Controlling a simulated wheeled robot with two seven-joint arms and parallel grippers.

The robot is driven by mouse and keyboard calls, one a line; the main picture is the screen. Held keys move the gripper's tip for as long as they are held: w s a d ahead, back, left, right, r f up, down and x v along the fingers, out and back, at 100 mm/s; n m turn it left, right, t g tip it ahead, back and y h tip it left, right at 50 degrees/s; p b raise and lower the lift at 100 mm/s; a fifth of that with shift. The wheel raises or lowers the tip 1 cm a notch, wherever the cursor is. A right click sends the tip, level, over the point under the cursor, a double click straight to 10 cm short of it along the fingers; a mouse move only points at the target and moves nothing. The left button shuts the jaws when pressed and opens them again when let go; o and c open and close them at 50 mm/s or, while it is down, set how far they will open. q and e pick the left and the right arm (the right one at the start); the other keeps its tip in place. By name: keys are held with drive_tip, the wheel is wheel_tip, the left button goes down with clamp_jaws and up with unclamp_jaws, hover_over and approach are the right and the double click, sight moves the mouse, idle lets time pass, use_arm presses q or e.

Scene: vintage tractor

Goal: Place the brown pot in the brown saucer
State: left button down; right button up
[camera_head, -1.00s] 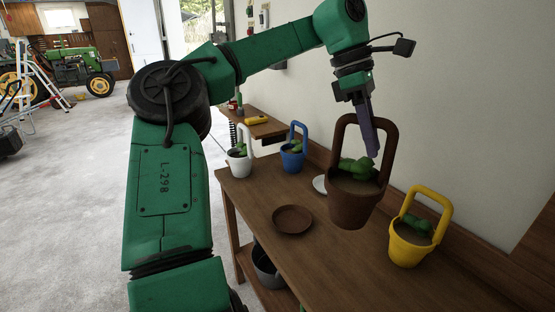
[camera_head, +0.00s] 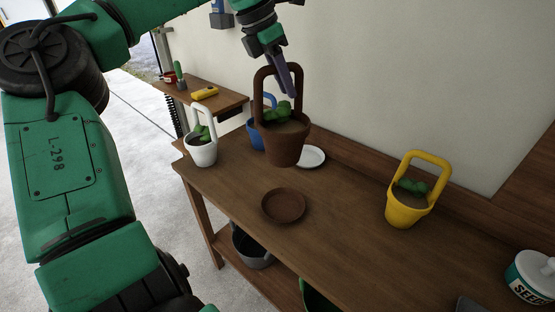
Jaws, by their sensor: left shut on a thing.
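The brown pot (camera_head: 283,146), with a tall brown handle and a green plant, hangs upright above the table. My left gripper (camera_head: 292,82) comes down from the top and is shut on the pot's handle. The brown saucer (camera_head: 283,206) lies empty on the table, below the pot in the picture, and the two are apart. The pot partly hides the blue pot (camera_head: 256,137) and the edge of a white saucer (camera_head: 312,157). My right gripper is out of view.
A white pot (camera_head: 202,152) stands at the table's left end and a yellow pot (camera_head: 405,209) to the right. A seed container (camera_head: 532,278) is at the lower right. The wooden table (camera_head: 340,225) is clear around the brown saucer. A wall runs behind.

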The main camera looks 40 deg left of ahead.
sight(262, 112)
use_arm(q)
drive_tip(key=f, duration=0.7)
drive_tip(key=shift+d+f, duration=0.1)
drive_tip(key=shift+d, duration=0.3)
wheel_tip(262, 112, down, 11)
drive_tip(key=shift+a+r+p, duration=0.1)
drive_tip(key=shift+p, duration=0.7)
drive_tip(key=shift+w+a+f, duration=0.1)
drive_tip(key=shift+f, duration=0.1)
drive_tip(key=c, duration=0.8)
unclamp_jaws()
drive_tip(key=shift+c, duration=0.2)
drive_tip(key=shift+o, duration=0.6)
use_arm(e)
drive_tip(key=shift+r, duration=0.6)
use_arm(q)
drive_tip(key=shift+s+r, duration=0.2)
drive_tip(key=shift+r, duration=0.3)
drive_tip(key=b+v, duration=0.2)
drive_tip(key=v, duration=0.9)
drive_tip(key=shift+s+b, duration=0.1)
drive_tip(key=shift+b, duration=0.3)
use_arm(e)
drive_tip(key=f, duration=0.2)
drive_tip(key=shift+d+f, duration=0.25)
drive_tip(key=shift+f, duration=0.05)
